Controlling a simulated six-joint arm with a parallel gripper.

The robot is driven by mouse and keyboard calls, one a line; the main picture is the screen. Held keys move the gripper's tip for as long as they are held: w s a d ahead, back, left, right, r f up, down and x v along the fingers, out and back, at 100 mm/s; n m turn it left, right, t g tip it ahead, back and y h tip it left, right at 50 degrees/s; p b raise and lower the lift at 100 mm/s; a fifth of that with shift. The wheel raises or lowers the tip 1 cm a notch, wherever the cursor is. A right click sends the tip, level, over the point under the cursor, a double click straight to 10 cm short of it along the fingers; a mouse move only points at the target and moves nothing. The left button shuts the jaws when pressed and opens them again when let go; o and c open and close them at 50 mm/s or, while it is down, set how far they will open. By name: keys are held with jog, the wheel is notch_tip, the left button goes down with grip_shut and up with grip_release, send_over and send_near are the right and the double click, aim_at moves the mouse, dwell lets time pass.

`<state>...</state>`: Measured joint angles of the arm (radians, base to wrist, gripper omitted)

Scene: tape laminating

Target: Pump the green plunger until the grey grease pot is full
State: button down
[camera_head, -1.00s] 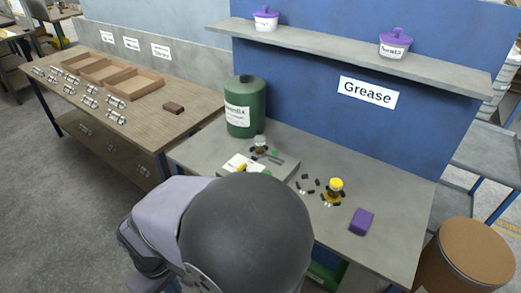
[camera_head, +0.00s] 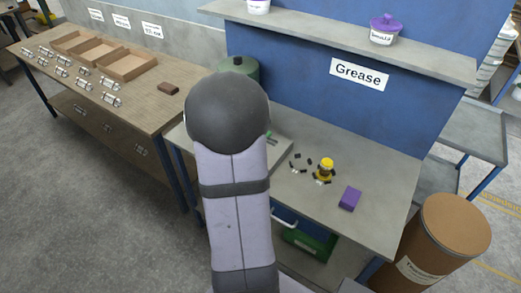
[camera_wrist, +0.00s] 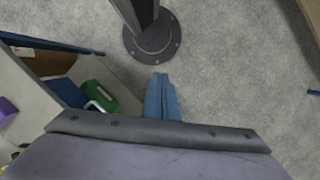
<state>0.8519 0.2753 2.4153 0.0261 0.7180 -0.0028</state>
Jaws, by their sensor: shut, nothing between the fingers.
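My gripper (camera_wrist: 161,97) shows in the wrist view as two blue fingers, shut and empty, above bare grey floor. In the head view my arm hides it. The green plunger and the grey grease pot are hidden behind my arm in the head view, and neither shows in the wrist view. A sliver of the pale pump plate (camera_head: 280,143) shows just right of my arm on the grey bench (camera_head: 385,160). The green canister (camera_head: 240,66) stands at the back of the bench, partly covered by my arm.
A yellow pot (camera_head: 326,167) with small dark pieces around it and a purple block (camera_head: 349,198) lie on the bench. A green case (camera_head: 309,243) sits below. A brown drum (camera_head: 450,245) stands right. A shelf (camera_head: 340,42) with purple-lidded pots runs above.

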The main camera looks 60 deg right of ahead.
jog(key=d+m+t+p, duration=0.45)
jog(key=d+m, duration=0.65)
jog(key=d, duration=1)
jog(key=w+d+r+m+t+b, duration=0.1)
jog(key=w+d+r+m+t, duration=0.2)
jog(key=w+d+r+t, duration=0.3)
jog(key=w+d+r, duration=0.3)
jog(key=w+r, duration=0.2)
jog(key=w, duration=0.1)
jog(key=shift+r+m, duration=0.25)
jog(key=shift+m, duration=0.15)
jog(key=shift+d+f+h, duration=0.1)
jog(key=shift+f+h, duration=0.05)
jog(key=shift+h, duration=0.15)
jog(key=shift+f+b, duration=3.05)
jog(key=shift+f, duration=1.25)
jog(key=shift+f, duration=0.15)
